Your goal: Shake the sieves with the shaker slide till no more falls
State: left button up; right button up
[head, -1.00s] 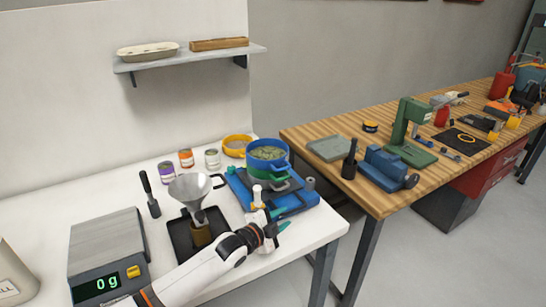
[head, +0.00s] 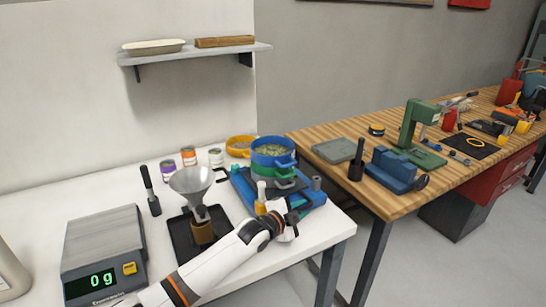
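The sieve stack stands on the blue shaker slide (head: 314,199). A blue sieve (head: 273,161) with greenish grains in it is on top, with a green sieve (head: 278,173) under it. A light upright knob with a yellow lower part (head: 261,196) stands at the slide's front. My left gripper (head: 292,222) is at the slide's front edge, just right of and below this knob. Its fingertips are hidden or too small to make out, so I cannot tell whether it holds anything. My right gripper is not in view.
A funnel (head: 192,180) stands over a dark tray (head: 182,241), left of the slide. A scale (head: 104,240) reads 0 g. A yellow sieve (head: 240,154) and several small cans are behind. A wooden bench (head: 330,180) with tools stands to the right.

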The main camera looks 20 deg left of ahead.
pick_arm(q)
grip_shut()
jog(key=shift+s+d+r+p, duration=0.1)
jog(key=shift+s+d+p, duration=0.2)
jog(key=shift+d+p, duration=0.15)
jog(key=shift+s+d+p, duration=0.55)
jog(key=shift+d+p, duration=0.1)
jog(key=shift+p, duration=0.05)
jog(key=shift+s+d+p, duration=0.45)
jog(key=shift+s+d, duration=0.1)
jog(key=shift+d, duration=0.15)
jog(key=w+a, duration=0.1)
jog(key=w+a+b, duration=0.1)
jog(key=shift+a+f, duration=0.2)
jog(key=shift+a, duration=0.1)
jog(key=shift+w+a+r+b, duration=0.1)
jog(key=shift+w+a+b, duration=0.3)
jog(key=shift+a+b, duration=0.1)
